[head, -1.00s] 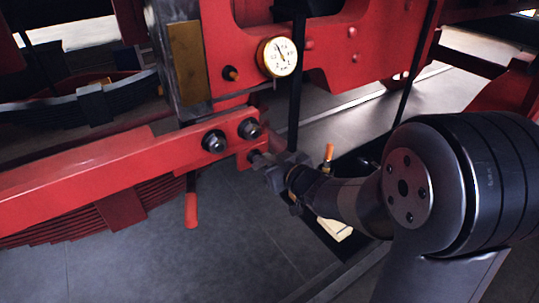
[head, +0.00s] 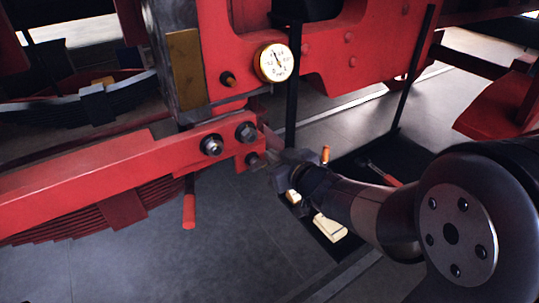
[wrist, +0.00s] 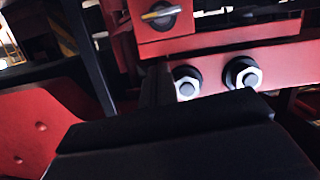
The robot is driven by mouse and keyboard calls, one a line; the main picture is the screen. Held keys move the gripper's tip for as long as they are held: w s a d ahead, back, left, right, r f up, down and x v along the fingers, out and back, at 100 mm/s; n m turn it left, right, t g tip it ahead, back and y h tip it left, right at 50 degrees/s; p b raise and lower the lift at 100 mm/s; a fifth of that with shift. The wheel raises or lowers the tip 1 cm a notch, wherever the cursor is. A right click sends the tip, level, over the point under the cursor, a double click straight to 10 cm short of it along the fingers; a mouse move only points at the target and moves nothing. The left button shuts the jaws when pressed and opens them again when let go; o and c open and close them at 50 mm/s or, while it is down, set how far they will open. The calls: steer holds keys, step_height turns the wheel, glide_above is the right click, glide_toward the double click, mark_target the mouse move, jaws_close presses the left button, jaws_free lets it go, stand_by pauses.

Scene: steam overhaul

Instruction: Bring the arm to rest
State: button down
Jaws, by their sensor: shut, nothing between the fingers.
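My gripper (head: 275,165) is shut and empty in the head view. It is just right of the end of a red bar (head: 95,178). Two dark bolts (head: 245,132) sit on the bar's end, and a smaller stud (head: 253,158) sits below them, close to my fingers. I cannot tell whether my fingers touch the stud or the bar. In the wrist view, the dark body of my gripper (wrist: 180,140) fills the lower middle, and the two bolts (wrist: 242,73) with bright hex faces show just beyond it.
A round gauge (head: 276,62) is on the red frame (head: 225,55) above. A red-handled lever (head: 189,212) hangs below the bar. On the floor behind my arm lies a dark mat (head: 352,168) with a cream block (head: 330,228) and a red-handled tool (head: 380,174). Grey floor at lower left is clear.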

steer(key=v, duration=0.6)
steer(key=shift+r, duration=0.1)
steer(key=w+a+f, duration=0.1)
steer(key=w+f, duration=0.1)
steer(key=w+a+f+b, duration=0.1)
steer(key=w+a, duration=0.1)
steer(key=w, duration=0.1)
steer(key=w+a+f, duration=0.2)
steer(key=w, duration=0.1)
steer(key=shift+w+f+b, duration=0.15)
steer(key=shift+f+b, duration=0.2)
steer(key=shift+b, duration=0.05)
steer(key=shift+d+f, duration=0.15)
steer(key=shift+f, duration=0.25)
steer(key=shift+d, duration=0.1)
